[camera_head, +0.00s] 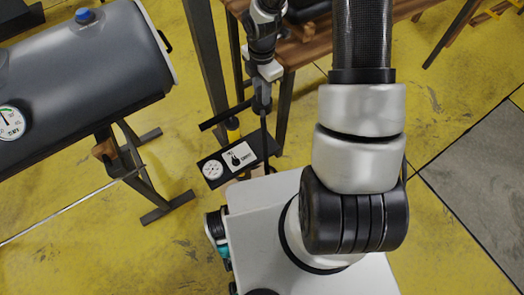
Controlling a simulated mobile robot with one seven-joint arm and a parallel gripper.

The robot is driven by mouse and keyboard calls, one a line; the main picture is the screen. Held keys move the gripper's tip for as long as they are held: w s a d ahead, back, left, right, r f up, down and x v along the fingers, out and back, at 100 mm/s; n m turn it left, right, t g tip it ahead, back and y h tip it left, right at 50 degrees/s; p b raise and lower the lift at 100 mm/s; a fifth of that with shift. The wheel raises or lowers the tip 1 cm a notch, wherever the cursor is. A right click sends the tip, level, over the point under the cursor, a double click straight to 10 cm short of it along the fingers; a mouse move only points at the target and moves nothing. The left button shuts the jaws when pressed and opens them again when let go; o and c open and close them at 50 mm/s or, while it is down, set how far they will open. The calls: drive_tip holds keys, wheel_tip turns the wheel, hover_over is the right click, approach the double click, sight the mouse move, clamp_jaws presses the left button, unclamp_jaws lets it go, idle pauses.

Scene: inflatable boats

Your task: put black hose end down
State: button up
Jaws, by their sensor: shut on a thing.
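My gripper (262,98) is at the top middle, small in this view and pointing down beside the wooden table. It is shut on a dark, narrow piece, the black hose end (263,122), whose outline merges with the dark fingers. The hose end hangs upright by the right part of a black panel. I cannot tell whether it touches the panel. The rest of the hose cannot be made out.
The black panel (213,183) bears a round gauge and a white label, with a yellow part (233,129) behind it. A grey tank (90,65) on a dark stand is at left. A wooden table (311,48) stands behind. Yellow floor (110,245) is open at lower left.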

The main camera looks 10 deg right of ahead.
wheel_tip(320, 180, down, 13)
drive_tip(key=n+b, duration=0.6)
drive_tip(key=n, duration=0.3)
drive_tip(key=shift+s+n, duration=0.15)
drive_tip(key=shift+n, duration=0.25)
wheel_tip(320, 180, down, 10)
drive_tip(key=b, duration=0.3)
drive_tip(key=shift+a, duration=0.1)
clamp_jaws()
drive_tip(key=o, duration=1.1)
unclamp_jaws()
drive_tip(key=shift+f, duration=0.1)
drive_tip(key=shift+o, duration=0.2)
